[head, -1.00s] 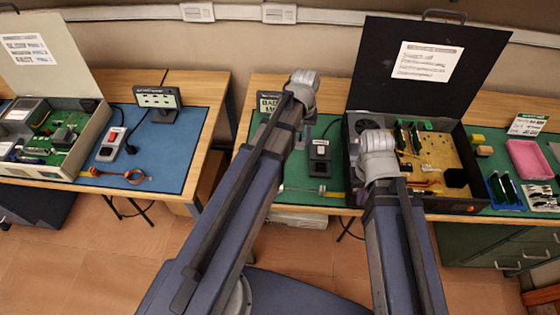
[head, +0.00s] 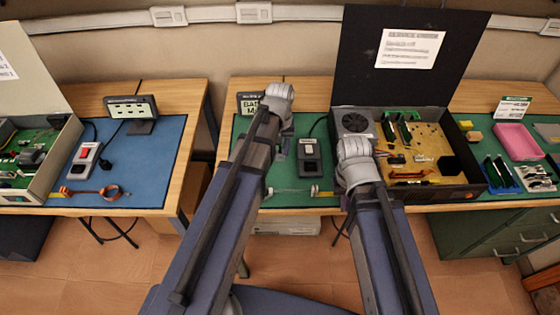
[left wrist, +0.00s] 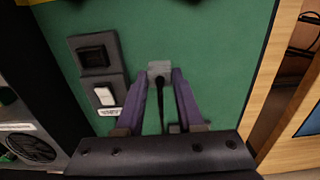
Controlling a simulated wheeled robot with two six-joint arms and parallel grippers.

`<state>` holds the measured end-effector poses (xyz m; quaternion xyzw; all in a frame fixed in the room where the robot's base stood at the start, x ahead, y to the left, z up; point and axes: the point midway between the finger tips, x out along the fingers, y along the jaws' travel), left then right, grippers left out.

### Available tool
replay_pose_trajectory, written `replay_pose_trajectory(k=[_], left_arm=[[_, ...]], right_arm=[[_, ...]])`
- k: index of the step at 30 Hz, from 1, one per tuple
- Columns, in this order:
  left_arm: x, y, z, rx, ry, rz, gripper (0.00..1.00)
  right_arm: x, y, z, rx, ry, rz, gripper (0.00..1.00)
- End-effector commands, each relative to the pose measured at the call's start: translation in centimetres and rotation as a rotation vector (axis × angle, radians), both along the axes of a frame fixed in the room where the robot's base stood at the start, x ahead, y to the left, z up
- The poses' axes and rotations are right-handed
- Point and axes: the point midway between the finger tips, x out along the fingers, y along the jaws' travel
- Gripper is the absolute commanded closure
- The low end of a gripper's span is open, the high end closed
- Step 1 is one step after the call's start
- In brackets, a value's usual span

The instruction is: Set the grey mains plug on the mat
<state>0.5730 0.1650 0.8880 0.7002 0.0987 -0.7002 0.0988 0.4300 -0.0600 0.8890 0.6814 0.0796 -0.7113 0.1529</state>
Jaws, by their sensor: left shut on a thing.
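My left gripper (left wrist: 160,76) is shut on the grey mains plug (left wrist: 159,69) in the left wrist view. The plug is a small light block between the fingertips, with a dark cord running back between the fingers. The green mat (left wrist: 205,45) lies behind it; whether plug and mat touch, I cannot tell. In the head view the left arm reaches over the mat (head: 290,199), and the plug is not clearly visible. My right arm's wrist (head: 355,160) is by the open case; its fingers are hidden.
A dark switched socket box (head: 308,160) stands on the mat, right of the left arm; it also shows in the left wrist view (left wrist: 97,70). The open black case (head: 455,190) is to its right. Bare mat surrounds the plug.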

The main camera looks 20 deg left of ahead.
Motion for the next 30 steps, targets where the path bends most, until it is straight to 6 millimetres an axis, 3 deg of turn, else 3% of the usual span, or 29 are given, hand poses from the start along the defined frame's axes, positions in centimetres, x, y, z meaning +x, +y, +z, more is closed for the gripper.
replay_pose_trajectory(k=[12, 25, 26, 30], left_arm=[[0.0, 0.0, -3.8, 0.0, 0.0, 0.0, 0.95], [0.0, 0.0, -4.1, 0.0, 0.0, 0.0, 0.95], [0.0, 0.0, -4.0, 0.0, 0.0, 0.0, 0.62], [0.0, 0.0, -3.9, 0.0, 0.0, 0.0, 0.46]], right_arm=[[0.0, 0.0, -3.8, 0.0, 0.0, 0.0, 1.0], [0.0, 0.0, -4.1, 0.0, 0.0, 0.0, 1.0], [0.0, 0.0, -4.0, 0.0, 0.0, 0.0, 1.0], [0.0, 0.0, -3.9, 0.0, 0.0, 0.0, 1.0]])
